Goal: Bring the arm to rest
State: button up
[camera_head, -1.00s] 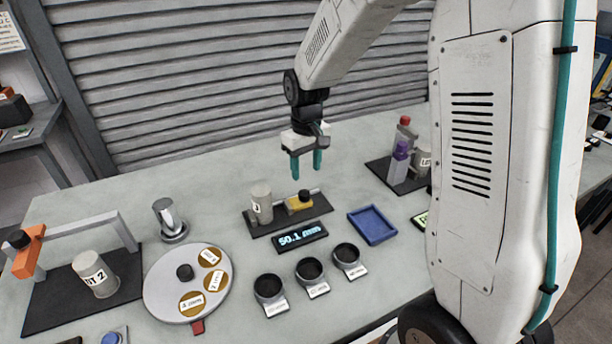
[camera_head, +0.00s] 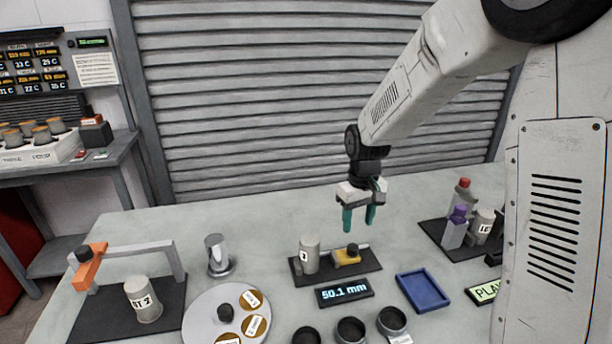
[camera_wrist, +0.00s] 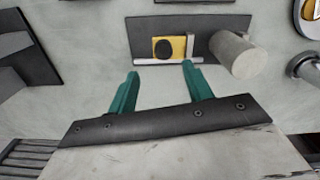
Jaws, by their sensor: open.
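My gripper (camera_head: 359,219) hangs above the back part of the grey table (camera_head: 270,205), with its two teal fingers pointing down. In the wrist view my gripper (camera_wrist: 158,80) is open, with nothing between the fingers. Below and in front of it is a dark mat (camera_head: 366,268) with a grey cylinder (camera_head: 309,254) and a yellow block with a black knob (camera_head: 347,256). The cylinder (camera_wrist: 234,56) and yellow block (camera_wrist: 166,48) also show in the wrist view, apart from the fingers.
A display reading 50.1 mm (camera_head: 344,292), a blue tray (camera_head: 422,291) and dark cups stand in front. A round disc (camera_head: 200,310) and an orange-tipped frame (camera_head: 135,249) are at left. Bottles (camera_head: 456,228) stand at right. A ribbed shutter (camera_head: 250,120) rises behind the table.

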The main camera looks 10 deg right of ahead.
jog(key=s+r, duration=0.5)
jog(key=s, duration=0.5)
jog(key=s+a+r+m, duration=0.1)
jog(key=s+r, duration=0.4)
jog(key=s, duration=0.4)
jog(key=s+r+m+t, duration=0.1)
jog(key=s+r, duration=0.4)
jog(key=s, duration=0.5)
jog(key=shift+s+a, duration=0.15)
jog(key=shift+s, duration=0.2)
jog(key=shift+r, duration=0.1)
